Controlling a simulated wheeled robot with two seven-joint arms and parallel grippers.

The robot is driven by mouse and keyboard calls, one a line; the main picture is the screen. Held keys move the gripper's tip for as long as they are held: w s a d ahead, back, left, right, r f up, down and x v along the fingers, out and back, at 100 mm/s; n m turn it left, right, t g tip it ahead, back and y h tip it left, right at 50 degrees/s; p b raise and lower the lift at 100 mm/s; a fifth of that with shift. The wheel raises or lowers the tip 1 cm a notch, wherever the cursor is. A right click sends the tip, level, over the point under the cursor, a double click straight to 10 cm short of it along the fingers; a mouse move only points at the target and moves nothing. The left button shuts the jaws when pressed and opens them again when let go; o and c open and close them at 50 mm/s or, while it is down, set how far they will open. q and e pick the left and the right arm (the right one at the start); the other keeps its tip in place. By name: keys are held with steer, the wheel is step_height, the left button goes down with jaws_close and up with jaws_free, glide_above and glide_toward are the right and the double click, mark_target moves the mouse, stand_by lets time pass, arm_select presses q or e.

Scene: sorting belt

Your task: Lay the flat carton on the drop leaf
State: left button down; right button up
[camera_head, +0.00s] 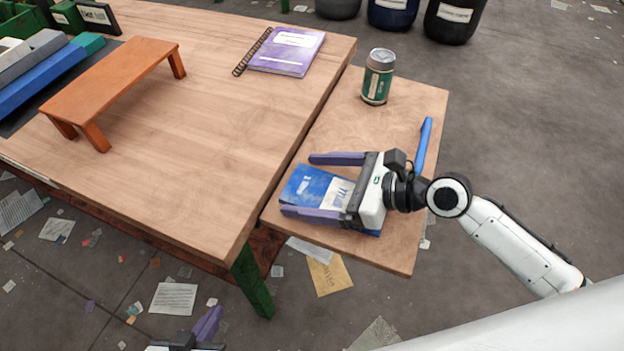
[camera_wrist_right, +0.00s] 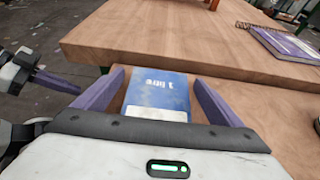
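The flat carton (camera_head: 311,186), blue with a white panel, lies flat on the drop leaf (camera_head: 398,240), near the leaf's left edge beside the table. It also shows in the right wrist view (camera_wrist_right: 157,92). My right gripper (camera_head: 296,185) is open above the carton. Its purple fingers lie on either side of the carton, with gaps visible in the wrist view; its palm hides part of the carton. My left gripper (camera_head: 208,324) is only partly in the head view at the bottom edge, away from the leaf, and its opening is unclear.
A green can (camera_head: 377,80) stands at the leaf's far end. A blue bar-like item (camera_head: 422,145) is at its right edge. The table (camera_head: 200,130) holds a purple notebook (camera_head: 287,52) and an orange stand (camera_head: 112,82). The middle of the table is clear.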

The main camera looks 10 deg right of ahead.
steer(key=shift+s+d+r, duration=0.1)
steer(key=shift+d+r, duration=0.05)
steer(key=shift+r, duration=0.5)
steer(key=v, duration=1.1)
steer(key=shift+s+d+p, duration=0.2)
steer(key=shift+s+p, duration=0.05)
steer(key=shift+p, duration=0.15)
